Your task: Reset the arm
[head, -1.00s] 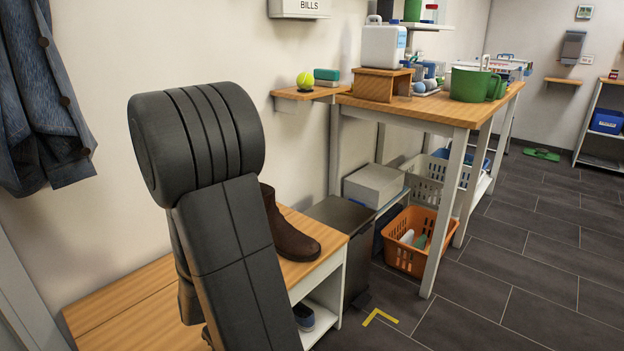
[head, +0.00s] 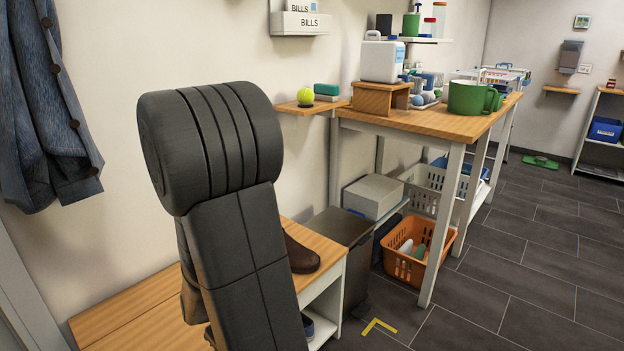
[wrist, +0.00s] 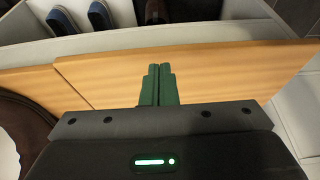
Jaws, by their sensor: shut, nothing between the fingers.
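My gripper (wrist: 157,84) shows in the wrist view with its two green fingers together and nothing between them. It is over the wooden top of the bench (wrist: 225,70). In the head view my dark arm stands in front of the bench (head: 135,303), and the gripper itself is hidden there. A brown boot (head: 300,254) stands on the bench, partly behind my arm. Part of a brown item (wrist: 22,130) shows at the left of the wrist view.
Shoes (wrist: 62,20) sit in the shelf under the bench top. A dark bin (head: 340,245) stands beside the bench. A wooden worktable (head: 430,118) is farther back, with an orange basket (head: 415,240) beneath it. A jacket (head: 45,110) hangs at left.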

